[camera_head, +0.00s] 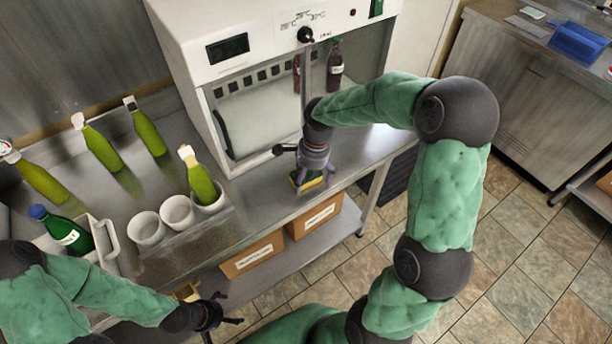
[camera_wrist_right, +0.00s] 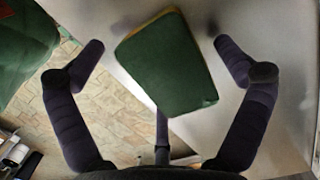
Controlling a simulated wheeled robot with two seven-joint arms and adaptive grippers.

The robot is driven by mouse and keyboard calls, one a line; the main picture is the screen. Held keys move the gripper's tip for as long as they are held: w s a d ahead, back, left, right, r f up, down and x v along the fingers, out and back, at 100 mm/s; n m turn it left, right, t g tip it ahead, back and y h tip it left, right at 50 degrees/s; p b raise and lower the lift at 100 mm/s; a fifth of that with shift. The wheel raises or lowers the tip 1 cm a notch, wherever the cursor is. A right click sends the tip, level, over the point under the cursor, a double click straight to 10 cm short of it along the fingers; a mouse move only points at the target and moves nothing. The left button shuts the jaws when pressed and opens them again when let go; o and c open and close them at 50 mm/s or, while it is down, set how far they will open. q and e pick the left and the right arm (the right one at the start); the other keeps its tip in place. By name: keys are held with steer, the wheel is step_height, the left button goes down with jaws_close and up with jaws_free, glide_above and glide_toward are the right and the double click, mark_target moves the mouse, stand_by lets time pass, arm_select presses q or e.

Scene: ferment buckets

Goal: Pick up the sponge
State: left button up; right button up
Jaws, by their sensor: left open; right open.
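The sponge (camera_head: 308,181) has a dark green top and a yellow underside, and lies on the steel counter near its front edge. My right gripper (camera_head: 316,172) is directly over it, pointing down. In the right wrist view the sponge (camera_wrist_right: 166,62) lies between the spread fingers of my right gripper (camera_wrist_right: 160,58), with gaps on both sides. The right gripper is open and holds nothing. My left gripper (camera_head: 218,318) is open and empty, low in front of the counter, well to the left of the sponge.
A white incubator (camera_head: 222,90) stands behind the sponge. Left of it are white cups (camera_head: 148,229) on a tray and several green bottles (camera_head: 100,148). Cardboard boxes (camera_head: 252,256) sit on the lower shelf. The counter right around the sponge is clear.

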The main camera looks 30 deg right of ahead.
mark_target(306, 177)
steer(key=shift+s, duration=0.1)
steer(key=c, duration=0.7)
steer(key=shift+f, duration=0.1)
steer(key=shift+r, duration=0.25)
step_height(306, 177, up, 4)
steer(key=shift+p, duration=1.05)
steer(key=s+a+r+p, duration=0.1)
steer(key=s+a+r, duration=0.2)
steer(key=s+a+r+p, duration=0.1)
steer(key=s+a+r, duration=0.2)
steer(key=s, duration=0.1)
steer(key=s+a+r+p, duration=0.1)
steer(key=s+a+r, duration=0.2)
steer(key=shift+s+a+r+p, duration=0.1)
steer(key=shift+s+a+p, duration=0.1)
steer(key=shift+p, duration=0.2)
